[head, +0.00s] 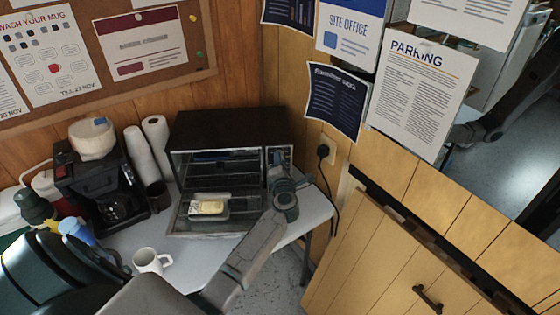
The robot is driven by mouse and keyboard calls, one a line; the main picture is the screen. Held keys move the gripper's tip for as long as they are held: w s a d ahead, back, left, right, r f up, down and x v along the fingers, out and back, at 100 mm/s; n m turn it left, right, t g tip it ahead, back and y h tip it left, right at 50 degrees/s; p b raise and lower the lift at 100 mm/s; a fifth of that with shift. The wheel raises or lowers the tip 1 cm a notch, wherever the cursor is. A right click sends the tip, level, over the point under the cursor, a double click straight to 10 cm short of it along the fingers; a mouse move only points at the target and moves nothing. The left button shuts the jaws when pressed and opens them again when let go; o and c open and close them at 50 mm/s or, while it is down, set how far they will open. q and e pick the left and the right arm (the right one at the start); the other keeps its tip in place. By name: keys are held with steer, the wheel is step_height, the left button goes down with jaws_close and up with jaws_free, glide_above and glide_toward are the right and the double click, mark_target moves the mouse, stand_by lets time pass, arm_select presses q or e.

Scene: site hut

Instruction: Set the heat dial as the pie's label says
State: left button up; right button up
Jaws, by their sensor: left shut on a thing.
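The small dark oven (225,127) stands on the grey table with its glass door folded down. A shallow tray (226,214) with a pale yellow pie pack (208,207) sits at the oven's front, over the lowered door. Its label is too small to read. The oven's control panel (288,156) is the strip at its right side. My left gripper (275,168) is at this panel, shut on what looks like the heat dial. The gripper hides the dial, so its setting does not show.
A white mug (151,262) is at the front. A black plug (323,151) is in the wall socket. Wooden panels (375,250) fill the right.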

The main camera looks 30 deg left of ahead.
arm_select(q)
steer(key=o, duration=1)
steer(key=b+v, duration=0.2)
steer(key=v, duration=0.8)
steer(key=shift+s+d, duration=0.25)
steer(key=shift+d, duration=0.1)
